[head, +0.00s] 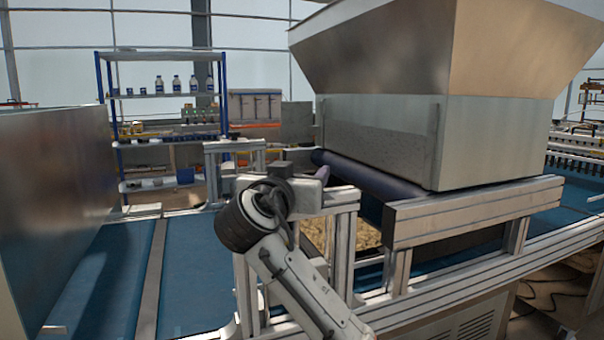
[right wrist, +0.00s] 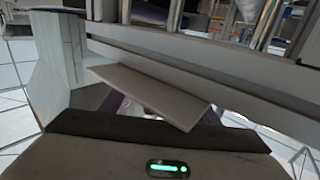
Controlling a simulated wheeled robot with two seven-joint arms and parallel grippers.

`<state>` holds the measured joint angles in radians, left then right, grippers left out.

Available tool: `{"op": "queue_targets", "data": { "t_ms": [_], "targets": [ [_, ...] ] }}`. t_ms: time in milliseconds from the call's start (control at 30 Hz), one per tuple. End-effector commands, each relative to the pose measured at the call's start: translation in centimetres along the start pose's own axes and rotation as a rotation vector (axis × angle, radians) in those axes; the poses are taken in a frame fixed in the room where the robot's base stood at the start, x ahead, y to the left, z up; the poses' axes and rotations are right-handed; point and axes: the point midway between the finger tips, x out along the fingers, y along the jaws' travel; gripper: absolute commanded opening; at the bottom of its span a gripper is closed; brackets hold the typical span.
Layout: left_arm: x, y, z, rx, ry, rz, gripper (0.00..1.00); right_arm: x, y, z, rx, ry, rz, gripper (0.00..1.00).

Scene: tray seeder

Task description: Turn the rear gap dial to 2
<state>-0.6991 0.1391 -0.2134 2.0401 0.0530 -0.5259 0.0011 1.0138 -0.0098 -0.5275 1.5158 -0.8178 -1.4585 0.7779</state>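My right gripper (head: 312,185) is at the near end frame of the seeder, low beside the hopper. Its arm comes up from the bottom of the head view, and the wrist hides part of the frame. In the right wrist view, purplish finger parts show apart on both sides of a grey plate (right wrist: 150,92), which covers much of them. The fingers look open, and nothing is seen held. I cannot make out the rear gap dial or its numbers in either view. My left gripper is not in view.
The metal hopper (head: 385,135) stands above a dark roller (head: 375,180) and aluminium rails (head: 470,212). A blue conveyor belt (head: 195,270) runs underneath. A large metal panel (head: 55,190) stands at left. A blue shelf rack (head: 104,120) with bottles stands behind.

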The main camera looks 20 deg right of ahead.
Motion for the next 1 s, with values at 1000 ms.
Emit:
{"op": "queue_targets", "data": {
  "t_ms": [1000],
  "targets": [
    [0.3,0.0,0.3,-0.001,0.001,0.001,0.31,-10.1,0.0,0.0,0.002,0.0,-0.001,0.56]
  ]
}}
